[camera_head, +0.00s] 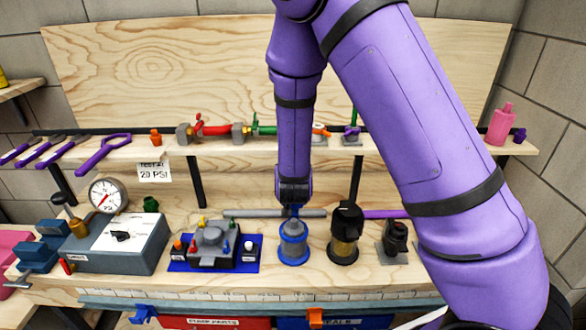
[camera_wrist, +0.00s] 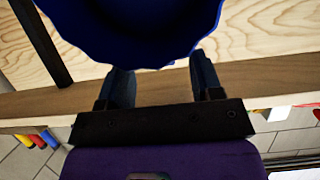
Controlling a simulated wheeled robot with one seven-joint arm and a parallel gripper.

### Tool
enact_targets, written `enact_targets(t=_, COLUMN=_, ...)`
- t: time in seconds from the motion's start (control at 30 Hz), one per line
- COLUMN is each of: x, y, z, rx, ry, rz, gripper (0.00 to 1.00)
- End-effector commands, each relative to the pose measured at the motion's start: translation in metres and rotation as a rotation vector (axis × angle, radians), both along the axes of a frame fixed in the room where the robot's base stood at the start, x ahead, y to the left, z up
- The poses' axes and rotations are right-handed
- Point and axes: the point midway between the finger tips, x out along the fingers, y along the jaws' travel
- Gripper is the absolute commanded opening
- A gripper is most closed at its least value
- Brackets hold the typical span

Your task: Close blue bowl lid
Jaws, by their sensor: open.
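The blue bowl (camera_head: 293,243) stands upright on the bench in the head view, with a clear-grey body and blue rings. Its top is partly hidden by my gripper (camera_head: 294,207), which points down right over it. In the wrist view a large dark blue round part with a wavy rim (camera_wrist: 135,30) fills the top of the picture. My gripper (camera_wrist: 160,64) is open there, with one finger at each side of that rim. I cannot tell whether the fingers touch it, or whether the lid is seated.
A black filter bowl (camera_head: 345,238) stands close on the right, with a small black device (camera_head: 394,240) beyond it. A black-and-grey fixture on a blue mat (camera_head: 250,262) is close on the left, then a gauge box (camera_head: 118,240). A shelf (camera_head: 230,148) with fittings runs behind my arm.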

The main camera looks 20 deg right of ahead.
Motion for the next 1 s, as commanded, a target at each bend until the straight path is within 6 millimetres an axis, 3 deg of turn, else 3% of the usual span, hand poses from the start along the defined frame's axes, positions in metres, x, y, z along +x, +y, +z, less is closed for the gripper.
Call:
enact_targets(t=0.23, x=0.024, y=-0.008, z=-0.011, rx=0.001, ry=0.001, rz=-0.001, gripper=0.6)
enact_targets(t=0.6, x=0.028, y=-0.01, z=-0.012, rx=0.001, ry=0.001, rz=-0.001, gripper=0.6)
enact_targets(t=0.87, x=0.028, y=-0.01, z=-0.012, rx=0.001, ry=0.001, rz=-0.001, gripper=0.02)
enact_targets(t=1.0, x=0.028, y=-0.009, z=-0.012, rx=0.001, ry=0.001, rz=-0.001, gripper=0.0)
